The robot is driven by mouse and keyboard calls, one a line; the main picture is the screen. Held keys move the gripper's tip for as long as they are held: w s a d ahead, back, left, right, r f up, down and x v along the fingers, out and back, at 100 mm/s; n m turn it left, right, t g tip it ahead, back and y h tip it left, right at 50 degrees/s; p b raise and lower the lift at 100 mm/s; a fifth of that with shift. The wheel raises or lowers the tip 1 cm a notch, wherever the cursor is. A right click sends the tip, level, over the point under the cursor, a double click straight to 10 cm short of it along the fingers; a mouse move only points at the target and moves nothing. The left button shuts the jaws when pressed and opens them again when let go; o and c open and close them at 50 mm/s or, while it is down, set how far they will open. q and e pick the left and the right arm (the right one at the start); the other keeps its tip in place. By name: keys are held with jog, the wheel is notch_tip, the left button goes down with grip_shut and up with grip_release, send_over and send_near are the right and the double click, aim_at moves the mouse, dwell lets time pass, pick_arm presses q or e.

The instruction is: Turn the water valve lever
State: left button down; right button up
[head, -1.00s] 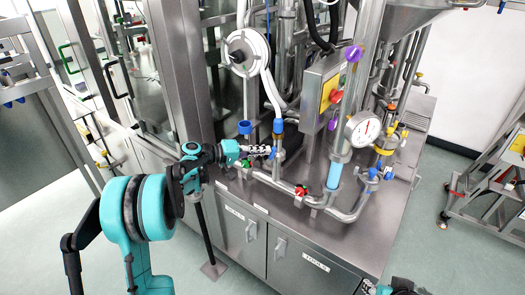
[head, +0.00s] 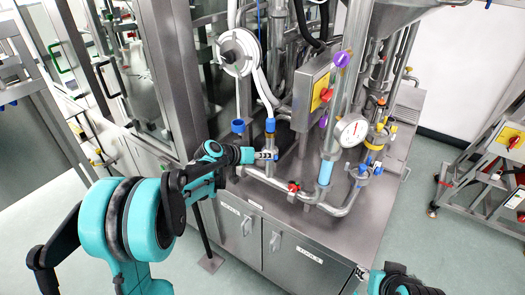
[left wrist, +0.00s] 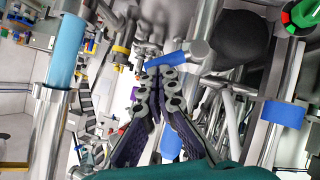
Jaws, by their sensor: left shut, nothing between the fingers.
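A blue lever (left wrist: 168,60) sits on a metal pipe fitting in the left wrist view, right at my left fingertips. I take it for the water valve lever. My left gripper (left wrist: 158,74) is shut and empty, its tips next to or touching the lever; which of the two I cannot tell. In the head view, my left gripper (head: 265,155) is beside the vertical pipe below a blue collar (head: 270,125), and it mostly hides the lever. My right gripper (head: 362,272) shows only partly at the bottom edge, low in front of the cabinet; its jaws are unclear.
A red valve handle (head: 293,187) and a blue valve (head: 364,168) sit on the low piping to the right. A gauge (head: 352,130) and a control box (head: 318,85) stand behind. The steel cabinet (head: 285,245) lies below.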

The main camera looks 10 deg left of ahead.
pick_arm(q)
jog(key=shift+s+d+f+m+y, duration=0.15)
jog(key=shift+d+f+m+y, duration=0.35)
jog(key=shift+m+y, duration=0.1)
jog(key=shift+s+d+f+m+y, duration=0.15)
jog(key=shift+d+f+m+y, duration=0.25)
jog(key=shift+f+m+y, duration=0.15)
jog(key=shift+d, duration=0.1)
